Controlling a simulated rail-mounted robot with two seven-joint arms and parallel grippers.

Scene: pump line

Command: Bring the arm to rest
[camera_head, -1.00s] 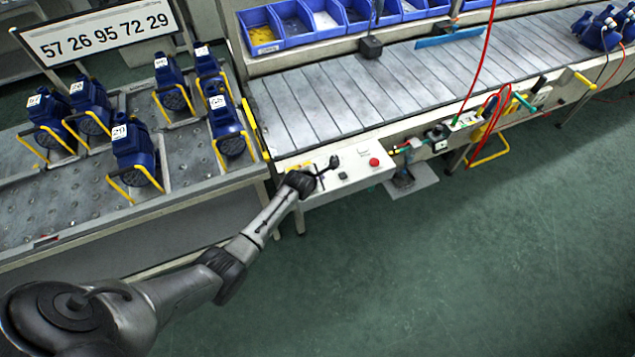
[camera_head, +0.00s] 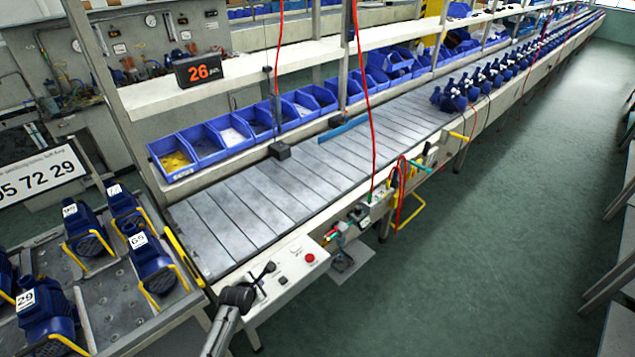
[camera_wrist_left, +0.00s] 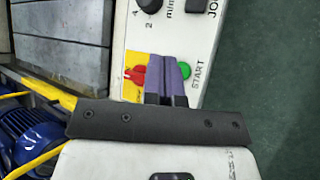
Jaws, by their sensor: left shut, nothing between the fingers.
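My left arm comes in from the bottom of the head view, with its left gripper (camera_head: 266,270) over the control panel (camera_head: 285,285) at the near end of the conveyor. In the left wrist view the gripper's two purple-grey fingers (camera_wrist_left: 169,60) are shut together with nothing between them. The fingers lie between a red button on a yellow patch (camera_wrist_left: 135,75) and the green START button (camera_wrist_left: 185,70), partly covering the panel there. Whether they touch the panel cannot be told. My right gripper is in neither view.
A slatted conveyor (camera_head: 250,205) runs to the back right, with blue pumps (camera_head: 455,98) along it. A pallet table (camera_head: 105,290) with numbered pumps stands at left. Blue bins (camera_head: 205,145) and a "26" display (camera_head: 200,70) are above the conveyor. Green floor (camera_head: 450,260) is clear at right.

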